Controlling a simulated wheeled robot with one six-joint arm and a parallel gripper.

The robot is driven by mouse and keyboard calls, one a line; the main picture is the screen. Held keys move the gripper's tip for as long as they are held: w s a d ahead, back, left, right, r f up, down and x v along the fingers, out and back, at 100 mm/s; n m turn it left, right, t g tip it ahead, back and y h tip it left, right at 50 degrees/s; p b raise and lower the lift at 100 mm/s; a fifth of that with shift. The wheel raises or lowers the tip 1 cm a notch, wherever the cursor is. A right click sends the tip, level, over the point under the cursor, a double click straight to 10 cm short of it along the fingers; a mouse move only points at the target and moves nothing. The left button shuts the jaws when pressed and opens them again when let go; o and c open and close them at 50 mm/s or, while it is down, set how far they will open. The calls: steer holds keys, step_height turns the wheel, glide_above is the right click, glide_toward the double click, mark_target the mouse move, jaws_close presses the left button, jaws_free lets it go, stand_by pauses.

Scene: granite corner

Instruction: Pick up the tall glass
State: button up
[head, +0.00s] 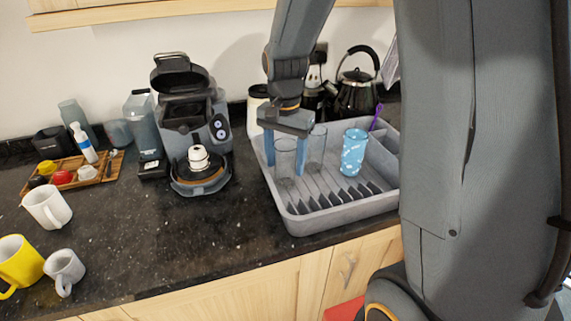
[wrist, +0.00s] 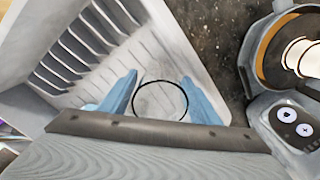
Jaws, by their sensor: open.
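A clear, tall glass (head: 286,158) stands in the grey dish rack, between the two blue fingers of my gripper (head: 285,168). In the wrist view my gripper (wrist: 159,78) points down, with one finger on each side of the round dark rim of the glass (wrist: 160,101). The fingers are spread, and I see a gap beside the rim on each side. Another clear glass (head: 318,147) stands just right of the right finger in the head view. The glass walls are faint against the rack, so their lower ends are hard to make out.
The dish rack (head: 300,225) also holds a blue patterned cup (head: 353,153) on the right. A coffee machine (head: 190,120) stands close left of the rack. A black kettle (head: 357,95) is behind. Mugs (head: 47,207) stand at the far left; the counter's middle front is clear.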

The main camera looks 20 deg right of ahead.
steer(key=shift+f, duration=0.35)
steer(key=shift+c, duration=0.3)
steer(key=c, duration=0.9)
